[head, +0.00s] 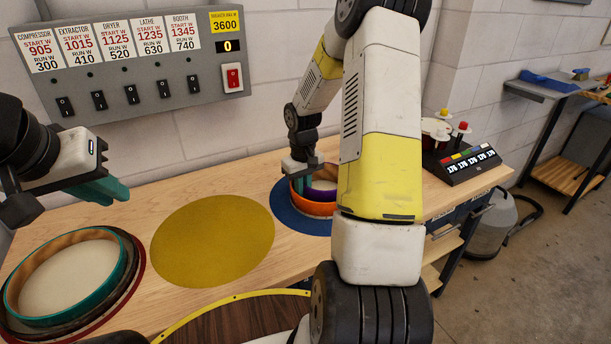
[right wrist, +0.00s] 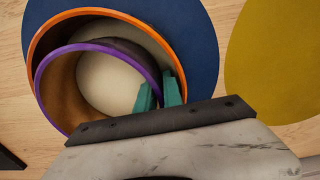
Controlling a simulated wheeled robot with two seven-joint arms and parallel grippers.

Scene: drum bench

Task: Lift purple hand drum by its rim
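The purple hand drum (right wrist: 98,47) sits within the larger orange drum (right wrist: 125,17) in the right wrist view, off-centre, its rim overlapping the orange one at lower left. In the head view, a little purple (head: 322,184) shows inside the orange drum (head: 314,208), partly hidden by my right arm. My right gripper (right wrist: 160,95) has its teal fingers close on either side of the purple rim and appears shut on it. How far the drum is raised is unclear. My left gripper (head: 108,190) hangs empty above the bench at left; its finger gap is unclear.
The orange drum stands on a blue disc (right wrist: 205,60). A bare yellow disc (head: 212,240) lies to its left in the head view. A teal-rimmed drum (head: 122,265) is at far left. A switch panel (head: 135,75) hangs behind.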

